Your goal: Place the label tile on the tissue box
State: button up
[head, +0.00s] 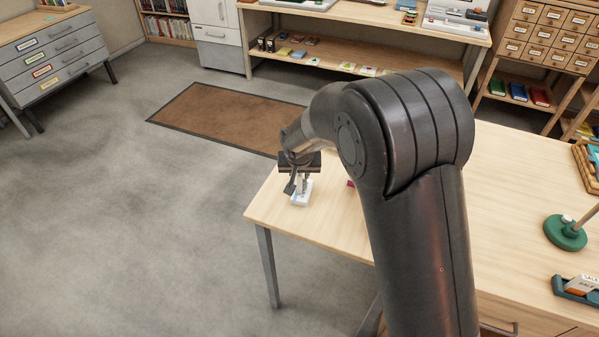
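My gripper (298,186) points down over the far left corner of the wooden table. A small white and light-blue box (301,199), which looks like the tissue box, stands on the table right beneath it. Something pale shows between the dark fingers; I cannot tell whether it is tissue from the box or a held tile. The finger gap is too small to judge. I cannot make out the label tile for certain. A small dark pink thing (350,184) shows at the edge of my arm, mostly hidden behind it.
The wooden table (330,222) is bare around the box, with its left edge close by. At right are a green round base (565,233) with a rod, a teal holder (577,289) and a wooden tray (585,165). My arm hides the table's middle.

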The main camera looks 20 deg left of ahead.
jog(key=shift+o, duration=0.9)
jog(key=shift+r, duration=0.25)
jog(key=v, duration=1.2)
